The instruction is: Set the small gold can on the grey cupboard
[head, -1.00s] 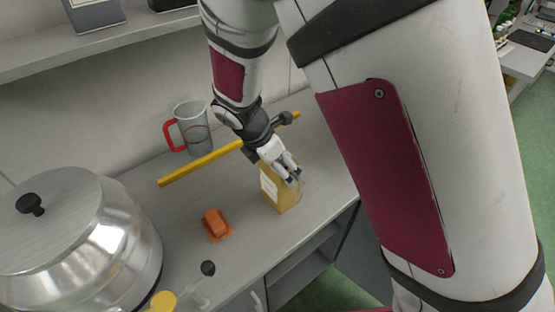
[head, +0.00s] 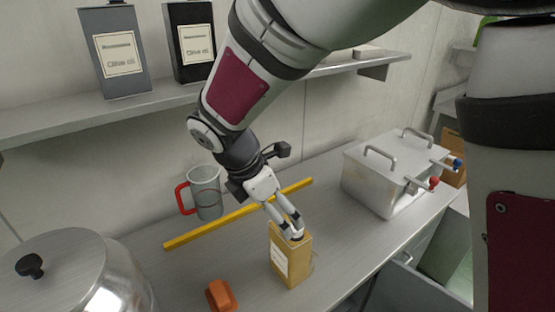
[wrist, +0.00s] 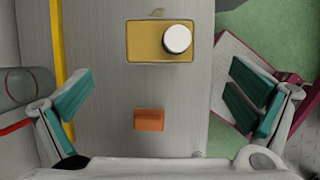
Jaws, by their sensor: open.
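The small gold can (head: 289,262) stands upright on the grey worktop, near its front edge. It has a pale label on its side. In the wrist view its gold top (wrist: 145,42) with a round white cap shows at the upper middle. My gripper (head: 295,230) is at the can's top in the head view and hides part of it. In the wrist view its teal-padded fingers (wrist: 160,105) are wide apart with nothing gripped, and the can's top lies ahead of them. The grey worktop unit (head: 345,245) has a drawer front below; whether it is the named cupboard I cannot tell.
An orange object (head: 220,296) lies left of the can. A yellow bar (head: 225,219) lies behind, with a red-handled mug (head: 206,192) beyond it. A steel lidded pot (head: 75,280) stands left, a steel box (head: 385,180) right. A wall shelf (head: 60,128) holds olive oil tins.

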